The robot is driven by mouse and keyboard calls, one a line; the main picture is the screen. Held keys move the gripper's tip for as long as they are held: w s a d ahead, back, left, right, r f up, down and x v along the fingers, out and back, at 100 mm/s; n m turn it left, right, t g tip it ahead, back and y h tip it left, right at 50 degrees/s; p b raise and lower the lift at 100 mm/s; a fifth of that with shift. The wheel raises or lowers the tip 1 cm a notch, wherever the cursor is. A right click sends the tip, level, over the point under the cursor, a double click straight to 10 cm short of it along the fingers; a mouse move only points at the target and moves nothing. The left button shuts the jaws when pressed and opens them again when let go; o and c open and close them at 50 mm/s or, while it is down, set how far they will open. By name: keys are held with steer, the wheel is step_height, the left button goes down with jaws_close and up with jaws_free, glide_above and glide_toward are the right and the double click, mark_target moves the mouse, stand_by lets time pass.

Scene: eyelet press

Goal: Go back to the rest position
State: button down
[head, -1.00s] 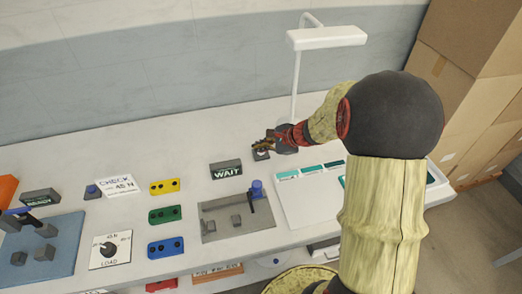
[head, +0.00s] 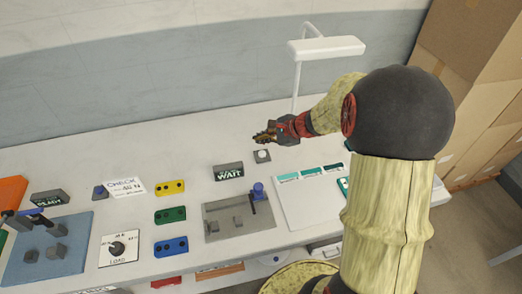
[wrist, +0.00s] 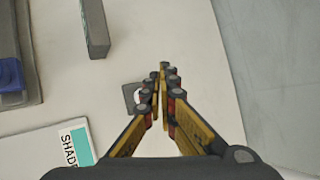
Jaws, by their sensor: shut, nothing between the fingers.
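My gripper (head: 265,137) is shut and empty. In the head view it is above the back part of the table (head: 130,153), just above and behind a small grey base with a white round button (head: 262,155). In the wrist view my gripper (wrist: 160,90) points down over the pale table, its fingers together. The button's grey base (wrist: 131,97) shows there just left of the fingers, partly hidden by them.
A grey WAIT block (head: 228,172), a grey fixture plate (head: 212,228) with a blue post, and a card with teal swatches (head: 290,200) lie nearby. A white lamp (head: 325,47) stands behind my arm. Yellow, green and blue blocks (head: 170,187) sit further left.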

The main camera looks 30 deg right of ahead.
steer(key=s+a+r+n+g, duration=0.2)
steer(key=s+a+n+g, duration=0.15)
steer(key=s+n, duration=0.35)
steer(key=s+a+r+n+g, duration=0.15)
steer(key=s+a+n, duration=0.35)
steer(key=s, duration=0.5)
steer(key=s+a+r+n+t+h, duration=0.1)
steer(key=s+a+r+n+h, duration=0.1)
steer(key=s+a+r+n, duration=0.1)
steer(key=s+a+r+n+t+h, duration=0.1)
steer(key=s+a+r+n+h, duration=0.1)
steer(key=s+r+n, duration=0.4)
step_height(320, 180, up, 4)
steer(key=shift+s+a+r+n, duration=0.15)
steer(key=shift+a+n, duration=0.25)
steer(key=shift+a, duration=0.5)
